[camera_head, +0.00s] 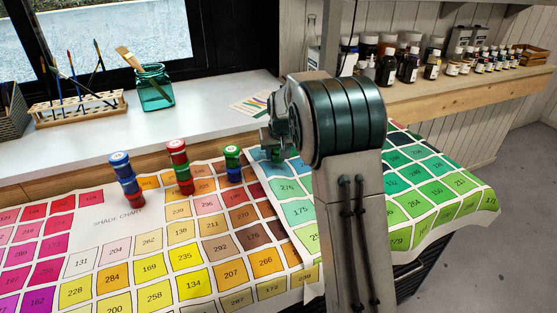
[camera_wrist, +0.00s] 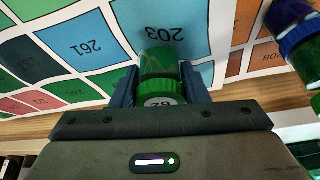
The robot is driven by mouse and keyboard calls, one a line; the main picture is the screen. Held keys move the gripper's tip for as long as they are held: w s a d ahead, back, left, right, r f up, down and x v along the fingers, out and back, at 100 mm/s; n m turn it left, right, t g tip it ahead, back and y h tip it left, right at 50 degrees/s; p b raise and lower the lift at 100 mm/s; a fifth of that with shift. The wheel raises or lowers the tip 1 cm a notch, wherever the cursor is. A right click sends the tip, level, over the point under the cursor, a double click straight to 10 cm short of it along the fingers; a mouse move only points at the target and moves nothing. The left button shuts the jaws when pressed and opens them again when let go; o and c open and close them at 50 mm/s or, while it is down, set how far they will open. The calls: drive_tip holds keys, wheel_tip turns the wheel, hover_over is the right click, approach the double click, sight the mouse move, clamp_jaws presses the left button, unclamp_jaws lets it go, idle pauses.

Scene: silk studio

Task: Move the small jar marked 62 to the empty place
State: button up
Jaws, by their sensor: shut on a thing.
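My gripper (camera_wrist: 158,80) is shut on a small green jar (camera_wrist: 158,62), one finger on each side of it. The jar's pale lid label is partly cut off by the gripper body and seems to read 62. A blue chart square marked 203 shows behind the jar; I cannot tell if the jar touches the chart.
Three stacks of small jars stand on the chart left of my gripper: a left stack (camera_head: 127,174), a middle stack (camera_head: 181,166) and a right stack (camera_head: 233,164). Behind are a brush rack (camera_head: 78,107), a teal glass jar (camera_head: 153,90) and a shelf of bottles (camera_head: 410,68).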

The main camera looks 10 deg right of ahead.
sight(278, 160)
drive_tip(key=shift+f, duration=1.35)
drive_tip(key=shift+f, duration=0.2)
drive_tip(key=o, duration=1)
drive_tip(key=shift+r, duration=0.1)
